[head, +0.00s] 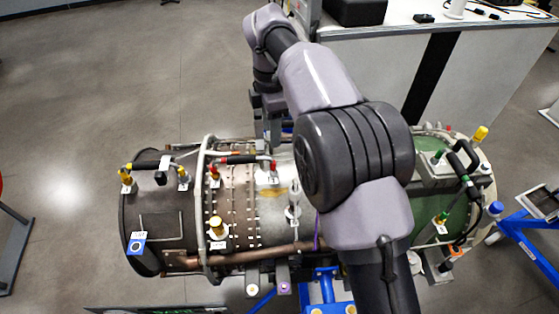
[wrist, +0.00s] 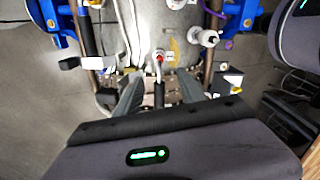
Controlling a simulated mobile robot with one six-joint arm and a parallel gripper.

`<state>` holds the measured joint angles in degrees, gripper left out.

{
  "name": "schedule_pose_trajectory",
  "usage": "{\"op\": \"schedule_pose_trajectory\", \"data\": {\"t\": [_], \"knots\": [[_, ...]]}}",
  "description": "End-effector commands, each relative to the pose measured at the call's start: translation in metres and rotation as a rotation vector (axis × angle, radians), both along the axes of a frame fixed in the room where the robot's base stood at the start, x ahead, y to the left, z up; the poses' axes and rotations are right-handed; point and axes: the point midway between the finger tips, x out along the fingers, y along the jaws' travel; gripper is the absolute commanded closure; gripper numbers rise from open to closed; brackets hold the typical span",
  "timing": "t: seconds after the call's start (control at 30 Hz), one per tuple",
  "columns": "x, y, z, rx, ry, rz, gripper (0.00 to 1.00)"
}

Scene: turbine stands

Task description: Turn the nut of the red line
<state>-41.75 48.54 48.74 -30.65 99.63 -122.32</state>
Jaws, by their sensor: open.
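The red line is a short black hose (head: 240,160) on top of the turbine, running between two red-marked fittings. Its right fitting with the red nut (head: 273,170) stands on a white-tagged base; the left red fitting (head: 214,174) is by the silver ring. In the wrist view the red nut (wrist: 159,59) is just beyond the fingertips, and the black hose (wrist: 159,92) runs back between the fingers. My gripper (wrist: 160,84) is open, one finger on each side of the hose, with nothing clasped. In the head view my arm hides part of the turbine.
A yellow-fitted line (head: 154,166) is at the left end, and green fittings (head: 442,218) are at the right. A white capped post (wrist: 204,37) stands right of the red nut. A table (head: 450,60) is behind the turbine. Open floor is at the left.

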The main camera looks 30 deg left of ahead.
Motion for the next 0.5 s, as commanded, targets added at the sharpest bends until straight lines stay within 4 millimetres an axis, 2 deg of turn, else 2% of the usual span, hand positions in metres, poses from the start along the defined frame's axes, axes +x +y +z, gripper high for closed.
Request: {"op": "schedule_pose_trajectory", "data": {"t": [0.03, 0.1, 0.3, 0.5], "knots": [[0.000, -0.001, -0.018, -0.003, 0.003, 0.000, 0.53], [0.000, -0.001, -0.036, -0.002, 0.002, -0.001, 0.53], [0.000, -0.001, -0.085, -0.001, 0.001, -0.003, 0.53], [0.000, -0.001, -0.123, 0.000, 0.001, -0.004, 0.53]]}}
